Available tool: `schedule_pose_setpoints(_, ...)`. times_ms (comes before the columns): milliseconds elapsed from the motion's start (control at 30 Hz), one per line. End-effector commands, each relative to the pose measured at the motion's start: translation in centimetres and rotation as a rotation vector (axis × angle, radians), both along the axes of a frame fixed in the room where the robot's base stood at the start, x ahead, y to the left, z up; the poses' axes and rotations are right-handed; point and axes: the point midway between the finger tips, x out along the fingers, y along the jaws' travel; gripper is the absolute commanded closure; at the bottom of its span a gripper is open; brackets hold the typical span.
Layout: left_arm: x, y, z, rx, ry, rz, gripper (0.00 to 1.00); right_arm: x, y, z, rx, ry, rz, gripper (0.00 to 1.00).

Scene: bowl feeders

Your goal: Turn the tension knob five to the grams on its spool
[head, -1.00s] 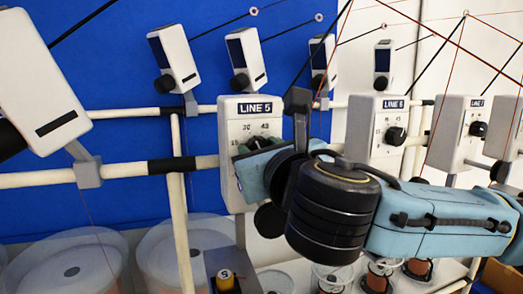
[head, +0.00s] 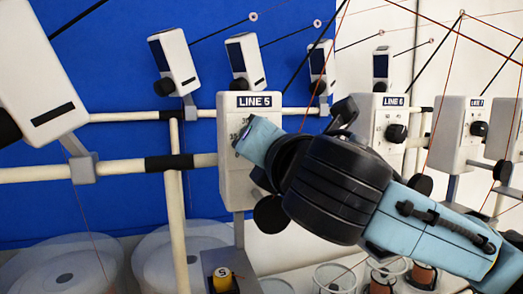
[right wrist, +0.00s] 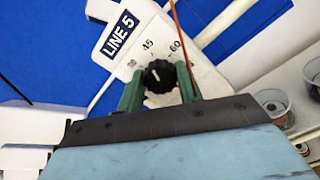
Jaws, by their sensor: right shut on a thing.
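The white LINE 5 tension box (head: 231,193) stands in the middle of the head view. Its black knob (right wrist: 159,77) shows in the right wrist view between the two green fingers of my right gripper (right wrist: 160,86), which is shut on it. Dial numbers 30, 45 and 60 ring the knob. A small white mark on the knob points up, roughly toward 45; I cannot read the exact setting. In the head view my right gripper (head: 257,140) and arm hide the knob.
The LINE 6 (head: 378,140) and LINE 7 (head: 456,131) boxes stand to the right, behind my arm. Thin threads and black rods cross above. A pale rail (head: 110,174) runs left. Large clear bowls (head: 75,262) stand at the lower left.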

Motion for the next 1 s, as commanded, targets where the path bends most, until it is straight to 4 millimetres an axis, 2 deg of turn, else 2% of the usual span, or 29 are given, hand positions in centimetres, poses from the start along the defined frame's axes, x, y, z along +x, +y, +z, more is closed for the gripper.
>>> schedule_pose_setpoints(600, 0.0, 0.0, -1.8, 0.0, 0.0, 0.0, 0.64, 0.0, -0.1, -0.2, 0.553, 0.18, 0.0, 0.87)
schedule_pose_setpoints(1000, 0.0, 0.0, -2.3, 0.0, 0.0, 0.0, 0.64, 0.1, -0.1, -0.2, 0.803, 0.261, -0.002, 0.87)
